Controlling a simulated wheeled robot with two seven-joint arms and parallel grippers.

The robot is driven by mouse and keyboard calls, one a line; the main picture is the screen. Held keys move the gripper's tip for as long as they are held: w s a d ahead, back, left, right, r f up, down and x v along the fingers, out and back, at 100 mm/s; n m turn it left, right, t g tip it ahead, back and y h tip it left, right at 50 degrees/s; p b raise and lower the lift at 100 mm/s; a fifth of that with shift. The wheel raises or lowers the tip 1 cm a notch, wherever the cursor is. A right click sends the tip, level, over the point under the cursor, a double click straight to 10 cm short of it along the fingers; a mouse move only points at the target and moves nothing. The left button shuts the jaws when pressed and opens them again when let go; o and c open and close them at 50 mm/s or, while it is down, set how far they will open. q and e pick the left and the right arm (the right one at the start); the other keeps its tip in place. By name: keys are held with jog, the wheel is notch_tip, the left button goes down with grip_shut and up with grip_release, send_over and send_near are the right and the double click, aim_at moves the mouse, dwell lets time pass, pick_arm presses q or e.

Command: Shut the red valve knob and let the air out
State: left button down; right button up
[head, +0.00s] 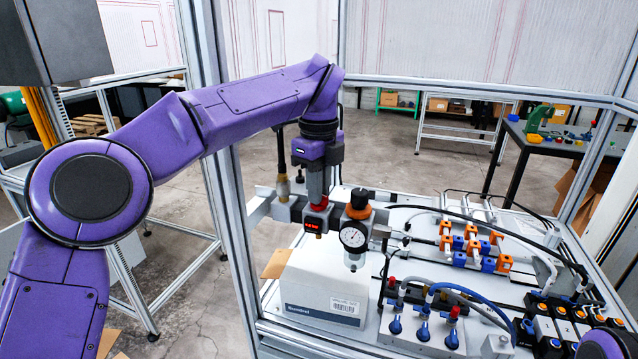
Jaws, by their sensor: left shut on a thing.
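The red valve (318,221) sits on the air line at the left of the pressure regulator, with a dark label on its front. My left gripper (317,196) comes down from above and is shut on the red knob at the valve's top. The fingers and wrist hide most of the knob, so its turn position cannot be told. The round pressure gauge (353,237) faces me just right of the valve; its needle is too small to read. My right gripper is not in view.
A white box (325,292) stands below the valve. Blue and orange fittings (468,245) and hoses fill the panel to the right. Aluminium frame posts (226,200) stand close at the left.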

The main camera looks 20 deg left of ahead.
pick_arm(q)
jog(key=m+p, duration=0.2)
jog(key=m, duration=0.2)
jog(key=shift+f+m, duration=0.15)
jog(key=shift+m, duration=0.15)
jog(key=m+p, duration=0.1)
jog(key=m, duration=0.1)
jog(key=shift+m, duration=0.4)
jog(key=m, duration=0.2)
jog(key=shift+f+m, duration=0.1)
jog(key=shift+m, duration=0.2)
jog(key=shift+s+m, duration=0.1)
jog(key=shift+m, duration=1.9)
jog(key=c, duration=1.1)
grip_release()
jog(key=shift+c, duration=0.2)
